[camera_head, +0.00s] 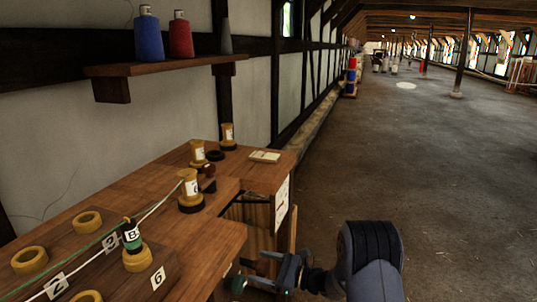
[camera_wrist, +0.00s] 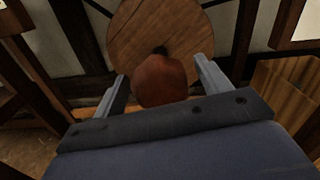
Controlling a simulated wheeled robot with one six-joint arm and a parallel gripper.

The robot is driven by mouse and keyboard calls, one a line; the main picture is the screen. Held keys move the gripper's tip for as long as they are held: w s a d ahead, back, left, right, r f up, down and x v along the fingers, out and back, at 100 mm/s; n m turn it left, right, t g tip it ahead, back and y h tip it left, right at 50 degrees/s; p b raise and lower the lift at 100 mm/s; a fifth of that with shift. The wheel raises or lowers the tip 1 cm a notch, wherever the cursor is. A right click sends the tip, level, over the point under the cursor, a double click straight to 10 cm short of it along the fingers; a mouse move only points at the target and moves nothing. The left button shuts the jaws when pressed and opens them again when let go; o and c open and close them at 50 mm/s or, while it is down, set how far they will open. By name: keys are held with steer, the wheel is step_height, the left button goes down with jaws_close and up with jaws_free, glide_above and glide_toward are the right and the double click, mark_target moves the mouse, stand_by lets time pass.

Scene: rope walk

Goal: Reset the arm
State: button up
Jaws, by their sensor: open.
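My gripper (camera_head: 262,272) is low beside the right end of the wooden bench, with my dark arm (camera_head: 372,255) coming in from the lower right. In the wrist view, my gripper (camera_wrist: 159,70) has its two fingers apart. A reddish-brown rounded knob (camera_wrist: 162,80) shows between the fingers, in front of a round wooden disc (camera_wrist: 165,32). I cannot tell whether the fingers touch the knob.
A wall shelf (camera_head: 165,66) holds a blue cone (camera_head: 148,36) and a red cone (camera_head: 181,36). Open floor (camera_head: 420,150) lies to the right.

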steer(key=x, duration=0.2)
steer(key=shift+w+a, duration=0.1)
steer(key=shift+a, duration=0.15)
steer(key=shift+d+r, duration=0.1)
